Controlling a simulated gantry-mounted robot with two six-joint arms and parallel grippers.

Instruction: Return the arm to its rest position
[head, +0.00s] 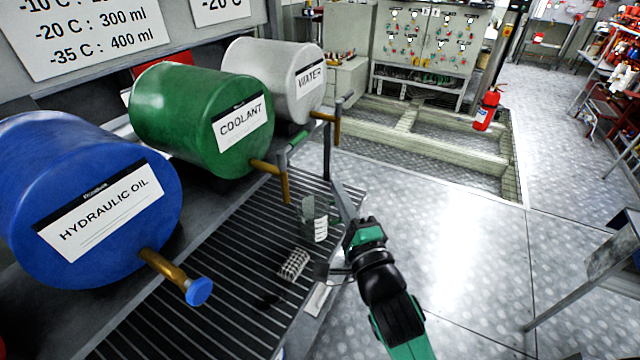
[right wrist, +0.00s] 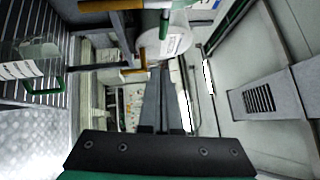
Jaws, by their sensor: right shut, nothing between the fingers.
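My right gripper (head: 340,190) reaches up from the bottom of the head view, over the right edge of the slatted drip grate. In the right wrist view its fingers (right wrist: 157,75) are together with nothing between them. A clear measuring jug (head: 320,230) with a printed scale stands on the grate just left of the gripper, partly hidden by it. A clear vessel with a green handle (right wrist: 45,88) shows at the left of the right wrist view. My left gripper is not in view.
A blue hydraulic oil barrel (head: 80,205), a green coolant barrel (head: 185,115) and a white water barrel (head: 270,75) lie along the left with taps over the grate (head: 200,290). A fire extinguisher (head: 487,108) stands at the back right.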

